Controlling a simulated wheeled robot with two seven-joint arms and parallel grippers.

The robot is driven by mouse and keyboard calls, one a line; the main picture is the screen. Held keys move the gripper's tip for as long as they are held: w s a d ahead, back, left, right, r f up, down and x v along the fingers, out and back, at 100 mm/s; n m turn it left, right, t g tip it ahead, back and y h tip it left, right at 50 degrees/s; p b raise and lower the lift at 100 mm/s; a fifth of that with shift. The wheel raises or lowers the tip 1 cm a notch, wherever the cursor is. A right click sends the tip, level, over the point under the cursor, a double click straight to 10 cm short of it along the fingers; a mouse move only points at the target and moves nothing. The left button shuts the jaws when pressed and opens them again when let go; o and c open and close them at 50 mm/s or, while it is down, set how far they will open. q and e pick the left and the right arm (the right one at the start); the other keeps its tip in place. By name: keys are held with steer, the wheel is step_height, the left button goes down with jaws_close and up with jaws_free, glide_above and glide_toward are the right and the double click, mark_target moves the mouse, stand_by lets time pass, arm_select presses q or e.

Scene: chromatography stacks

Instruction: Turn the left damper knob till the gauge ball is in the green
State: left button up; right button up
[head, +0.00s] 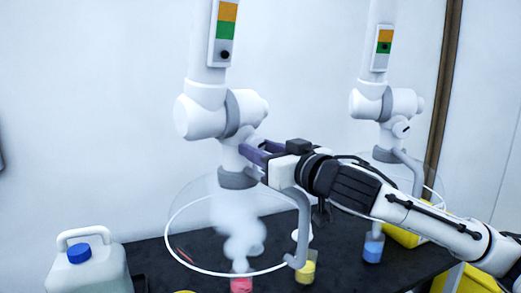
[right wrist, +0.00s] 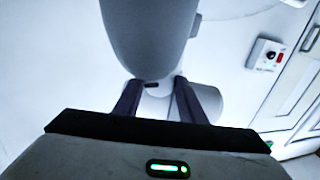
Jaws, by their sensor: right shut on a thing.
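The left extraction arm carries a gauge (head: 225,30) with orange, green and grey bands from top to bottom. Its black ball (head: 225,55) sits in the grey band, below the green. My right gripper (head: 252,150) reaches in from the right and is at the left arm's joint, its purple fingers shut on the left damper knob. In the right wrist view the two fingers stand either side of the pale knob (right wrist: 159,89), just below a grey joint cover (right wrist: 147,35). The knob is mostly hidden in the head view. My left gripper is not in view.
A clear hood (head: 172,215) hangs under the left arm, with white vapour (head: 238,220) above a red beaker (head: 242,284). Yellow (head: 306,272) and blue (head: 373,249) beakers stand on the black bench. The second arm's gauge (head: 383,48) is at right; a jug (head: 85,268) stands at left.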

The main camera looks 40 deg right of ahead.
steer(key=n, duration=0.4)
steer(key=shift+d+n, duration=0.1)
steer(key=shift+n, duration=0.3)
steer(key=o, duration=1)
